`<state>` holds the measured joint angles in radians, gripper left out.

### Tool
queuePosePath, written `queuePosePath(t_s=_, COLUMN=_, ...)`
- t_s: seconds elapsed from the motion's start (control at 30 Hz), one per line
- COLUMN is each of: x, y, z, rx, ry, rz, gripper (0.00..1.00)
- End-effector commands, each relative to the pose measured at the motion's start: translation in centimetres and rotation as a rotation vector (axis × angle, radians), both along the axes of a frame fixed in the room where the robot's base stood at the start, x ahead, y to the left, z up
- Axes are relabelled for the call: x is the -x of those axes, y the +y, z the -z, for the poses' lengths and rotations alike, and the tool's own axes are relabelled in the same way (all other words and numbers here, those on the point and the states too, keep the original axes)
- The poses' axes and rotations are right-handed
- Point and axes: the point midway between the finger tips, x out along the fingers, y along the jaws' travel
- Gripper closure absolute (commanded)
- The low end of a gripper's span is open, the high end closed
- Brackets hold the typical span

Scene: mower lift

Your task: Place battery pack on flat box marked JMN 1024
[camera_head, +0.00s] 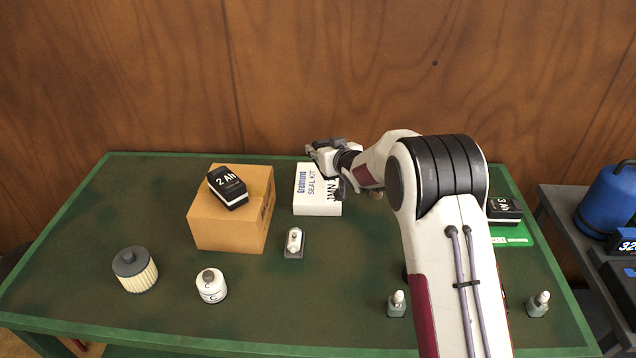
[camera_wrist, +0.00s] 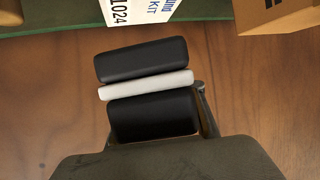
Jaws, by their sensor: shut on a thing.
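The flat box marked JMN 1024 (camera_head: 317,190) is a white seal-kit box lying on the green table, left of my arm. Part of its lettering shows at the top of the wrist view (camera_wrist: 140,10). My gripper (camera_head: 322,150) is at the table's back edge, above and behind the box. Another battery pack, marked 2 Ah (camera_head: 228,186), rests on a cardboard box (camera_head: 230,228).
A 3 Ah battery pack (camera_head: 504,211) sits by a green pad (camera_head: 512,236) at the right, partly behind my arm. A small grey-white device (camera_head: 294,243), a ribbed filter (camera_head: 135,270) and a white canister (camera_head: 211,286) stand at the left and front. The wooden wall is close behind.

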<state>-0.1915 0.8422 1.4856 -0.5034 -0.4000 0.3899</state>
Motion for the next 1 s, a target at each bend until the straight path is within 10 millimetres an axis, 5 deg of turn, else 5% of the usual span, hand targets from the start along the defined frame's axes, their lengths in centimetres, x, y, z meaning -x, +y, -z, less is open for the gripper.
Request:
queuePosePath(t_s=0.37, x=0.0, y=0.0, z=0.1, rx=-0.002, ry=-0.002, rz=0.0, gripper=0.96)
queuePosePath(t_s=1.0, x=-0.1, y=0.0, z=6.1, rx=-0.002, ry=-0.004, rz=0.0, gripper=0.96)
